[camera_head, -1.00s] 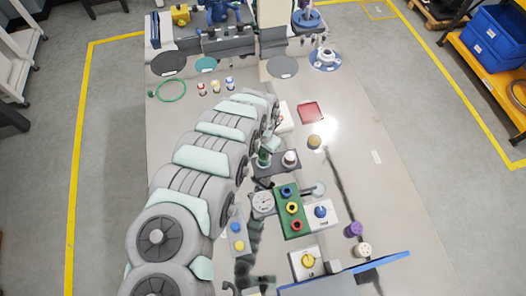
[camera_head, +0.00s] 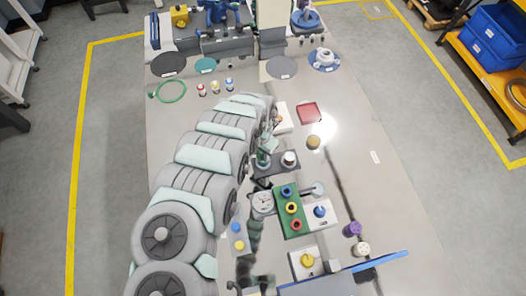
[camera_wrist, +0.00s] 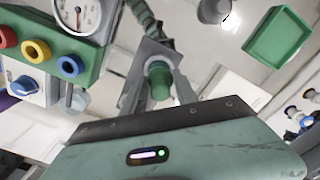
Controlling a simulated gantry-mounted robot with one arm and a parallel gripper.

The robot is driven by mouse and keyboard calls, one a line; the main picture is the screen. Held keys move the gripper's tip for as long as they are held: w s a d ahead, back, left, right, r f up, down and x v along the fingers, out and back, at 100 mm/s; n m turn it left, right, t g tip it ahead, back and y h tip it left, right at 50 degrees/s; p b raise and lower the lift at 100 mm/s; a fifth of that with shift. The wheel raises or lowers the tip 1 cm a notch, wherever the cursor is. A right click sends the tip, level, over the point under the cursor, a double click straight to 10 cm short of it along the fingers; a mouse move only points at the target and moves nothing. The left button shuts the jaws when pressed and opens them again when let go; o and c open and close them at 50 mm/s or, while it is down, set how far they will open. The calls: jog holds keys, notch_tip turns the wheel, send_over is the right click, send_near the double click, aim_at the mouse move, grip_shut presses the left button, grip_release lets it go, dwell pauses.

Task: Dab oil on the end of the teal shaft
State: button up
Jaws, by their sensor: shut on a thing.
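My gripper (camera_wrist: 157,95) has its two fingers on either side of a green cylindrical piece (camera_wrist: 160,82) and is shut on it. This piece is at a dark grey plate (camera_wrist: 150,50); I cannot tell whether it still touches the plate. In the head view the green piece (camera_head: 263,159) shows at the left end of the plate, partly hidden by my arm. A pale round-topped post (camera_head: 289,158) stands at the plate's right end. I cannot tell for certain which thing is the teal shaft or the oil.
A gauge (camera_head: 262,202) and a green block (camera_head: 292,213) with coloured rings stand nearer. A red tray (camera_head: 309,112) and a tan round piece (camera_head: 313,142) lie to the right. The bench's right side is mostly clear.

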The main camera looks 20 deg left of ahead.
jog(key=shift+w+d, duration=0.35)
jog(key=shift+d, duration=0.1)
jog(key=shift+s+a, duration=0.15)
dwell(0.3)
jog(key=shift+s+a+p, duration=0.2)
jog(key=shift+a+p, duration=0.05)
jog(key=shift+p, duration=0.05)
jog(key=shift+w+d, duration=0.1)
jog(key=shift+w+d, duration=0.25)
jog(key=shift+d, duration=0.05)
jog(key=shift+s+a, duration=0.15)
jog(key=shift+a, duration=0.05)
dwell(0.5)
